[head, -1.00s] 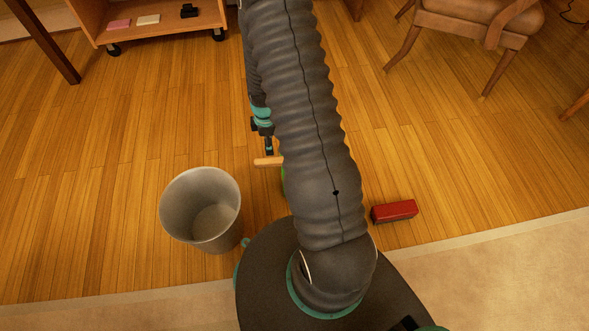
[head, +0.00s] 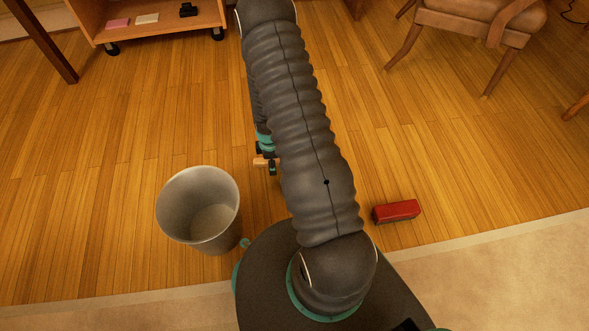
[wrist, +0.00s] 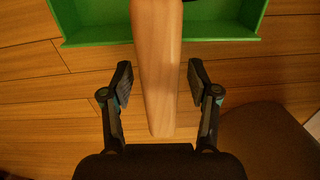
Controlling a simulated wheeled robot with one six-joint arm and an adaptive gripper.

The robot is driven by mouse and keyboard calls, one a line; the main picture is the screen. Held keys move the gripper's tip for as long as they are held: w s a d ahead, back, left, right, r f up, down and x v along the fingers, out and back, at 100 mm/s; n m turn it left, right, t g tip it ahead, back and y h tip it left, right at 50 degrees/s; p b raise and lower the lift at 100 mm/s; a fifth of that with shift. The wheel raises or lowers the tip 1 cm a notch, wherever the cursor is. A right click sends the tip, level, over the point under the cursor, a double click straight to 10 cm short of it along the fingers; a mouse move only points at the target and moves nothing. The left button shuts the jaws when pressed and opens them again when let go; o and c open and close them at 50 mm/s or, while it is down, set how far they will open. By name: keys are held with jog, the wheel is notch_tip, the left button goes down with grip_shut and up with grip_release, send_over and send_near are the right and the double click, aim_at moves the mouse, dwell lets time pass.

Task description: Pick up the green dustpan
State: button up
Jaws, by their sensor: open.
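The green dustpan (wrist: 95,27) lies on the wooden floor, its pan at the top of the wrist view. Its pale wooden handle (wrist: 156,60) runs down from the pan towards my wrist. My gripper (wrist: 160,82) is open, with one finger on each side of the handle and a gap on both sides. In the head view my gripper (head: 268,167) is partly hidden by my arm. Only a small end of the handle (head: 259,162) shows there; the green pan is hidden.
A grey waste bin (head: 200,210) stands to the left of the gripper. A red box-like object (head: 396,211) lies on the floor to the right of my arm. A wooden shelf unit on casters (head: 150,28) and a chair (head: 478,25) stand farther back. Open floor lies between.

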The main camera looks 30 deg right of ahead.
jog(key=shift+f, duration=0.4)
jog(key=shift+r, duration=0.1)
grip_shut()
